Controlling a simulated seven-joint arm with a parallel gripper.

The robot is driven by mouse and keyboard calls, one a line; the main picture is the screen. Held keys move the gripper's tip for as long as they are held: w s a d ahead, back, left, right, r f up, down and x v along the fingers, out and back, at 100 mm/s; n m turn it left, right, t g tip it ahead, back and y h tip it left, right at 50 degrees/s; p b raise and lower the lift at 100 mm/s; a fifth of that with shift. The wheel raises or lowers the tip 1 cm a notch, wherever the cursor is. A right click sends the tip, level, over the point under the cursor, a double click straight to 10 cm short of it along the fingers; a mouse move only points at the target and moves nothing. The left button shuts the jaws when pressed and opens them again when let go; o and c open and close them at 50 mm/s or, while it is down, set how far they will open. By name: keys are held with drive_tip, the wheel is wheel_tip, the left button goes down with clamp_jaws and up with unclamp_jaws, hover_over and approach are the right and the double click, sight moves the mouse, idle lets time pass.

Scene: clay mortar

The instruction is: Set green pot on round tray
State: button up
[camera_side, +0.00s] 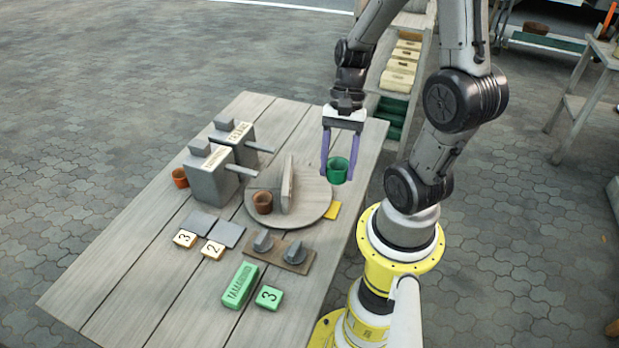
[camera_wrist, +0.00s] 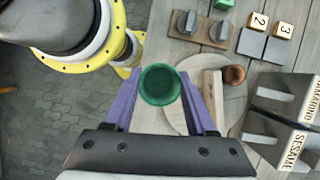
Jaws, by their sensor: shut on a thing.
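The green pot (camera_side: 338,169) is held between the purple fingers of my gripper (camera_side: 337,172), raised above the table near its right edge. In the wrist view the green pot (camera_wrist: 160,85) sits between the fingertips of my gripper (camera_wrist: 161,92), its open top facing the camera. The round tray (camera_side: 313,207) is a grey wooden disc on the table, below and left of the pot. An upright wooden divider (camera_side: 287,186) stands across the tray. A brown pot (camera_side: 262,203) is on the tray's left side. The tray (camera_wrist: 177,112) is partly hidden by my gripper in the wrist view.
Two grey boxes with levers (camera_side: 212,175) stand left of the tray. A knob panel (camera_side: 279,252), numbered blocks (camera_side: 212,249) and a green block (camera_side: 240,284) lie in front.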

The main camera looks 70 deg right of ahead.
drive_tip(key=shift+s+d+r+m+t, duration=0.1)
drive_tip(key=shift+s+d+m+t, duration=0.1)
drive_tip(key=shift+s+d+m, duration=0.3)
drive_tip(key=shift+s+d+m+t, duration=0.2)
drive_tip(key=shift+d+m, duration=0.2)
drive_tip(key=shift+d, duration=0.3)
drive_tip(key=w+d+f, duration=0.2)
drive_tip(key=w+f, duration=0.1)
drive_tip(key=w+d+f, duration=0.3)
drive_tip(key=w, duration=0.1)
drive_tip(key=w+d+f, duration=0.2)
drive_tip(key=w+f, duration=0.1)
drive_tip(key=w, duration=0.1)
drive_tip(key=shift+d, duration=0.2)
drive_tip(key=shift+w+d+f, duration=0.15)
drive_tip(key=shift+w+f, duration=0.05)
drive_tip(key=shift+f, duration=0.2)
drive_tip(key=shift+w+d+f, duration=0.1)
drive_tip(key=shift+f, duration=1.55)
drive_tip(key=o, duration=1)
drive_tip(key=shift+f, duration=0.1)
drive_tip(key=shift+o, duration=0.2)
